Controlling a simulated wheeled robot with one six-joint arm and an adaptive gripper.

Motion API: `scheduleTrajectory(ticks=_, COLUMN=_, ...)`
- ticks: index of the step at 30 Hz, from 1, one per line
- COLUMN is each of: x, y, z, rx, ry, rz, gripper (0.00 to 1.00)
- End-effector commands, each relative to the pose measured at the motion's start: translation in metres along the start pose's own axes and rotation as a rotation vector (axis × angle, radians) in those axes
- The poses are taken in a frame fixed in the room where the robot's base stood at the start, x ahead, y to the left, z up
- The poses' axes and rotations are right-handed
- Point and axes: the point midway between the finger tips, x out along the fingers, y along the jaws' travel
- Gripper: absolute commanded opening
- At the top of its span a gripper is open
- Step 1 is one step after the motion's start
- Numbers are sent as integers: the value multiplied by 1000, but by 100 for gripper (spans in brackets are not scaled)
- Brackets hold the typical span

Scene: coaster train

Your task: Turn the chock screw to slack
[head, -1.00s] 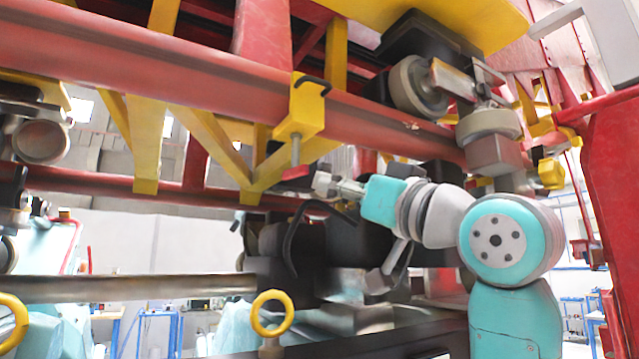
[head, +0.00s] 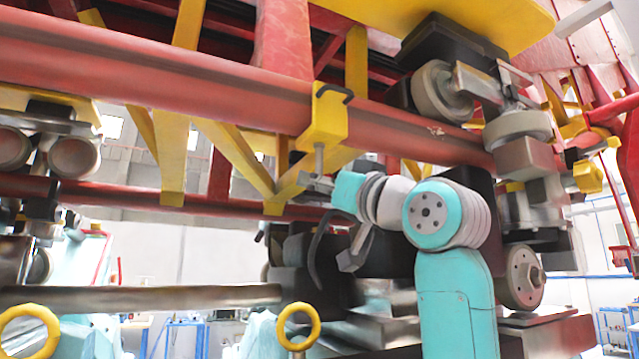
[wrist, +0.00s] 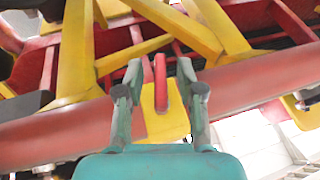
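The yellow chock (head: 323,118) sits on the red rail, with a black hook on top. Its grey screw (head: 319,158) hangs straight down beneath it. My gripper (head: 306,180) is at the screw's lower end in the head view. In the wrist view the chock (wrist: 165,122) is straight ahead. A red handle (wrist: 160,84) stands upright in the picture between the two fingers of my gripper (wrist: 160,70). The fingers are open, with a gap on each side of the handle. The handle is hidden by the gripper in the head view.
The long red rail (head: 200,85) and yellow struts (head: 235,150) are close around the chock. Wheels (head: 440,92) stand to the right. A yellow ring (head: 298,322) is below, near a grey horizontal bar (head: 140,298).

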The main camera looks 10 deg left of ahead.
Motion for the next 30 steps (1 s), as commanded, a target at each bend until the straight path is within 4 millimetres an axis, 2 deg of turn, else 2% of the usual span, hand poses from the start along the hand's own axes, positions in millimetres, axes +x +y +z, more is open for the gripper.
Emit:
scheduleTrajectory(ticks=8, x=1, y=0, z=0, rx=0, ry=0, rz=0, gripper=38)
scheduleTrajectory(ticks=12, x=1, y=0, z=0, rx=0, ry=0, rz=0, gripper=5)
scheduleTrajectory(ticks=13, x=1, y=0, z=0, rx=0, ry=0, rz=0, gripper=0)
scheduleTrajectory(ticks=22, x=2, y=-1, z=0, rx=-9, ry=-1, rz=18, gripper=0)
scheduleTrajectory(ticks=30, x=2, y=-2, z=0, rx=-65, ry=0, rz=155, gripper=0)
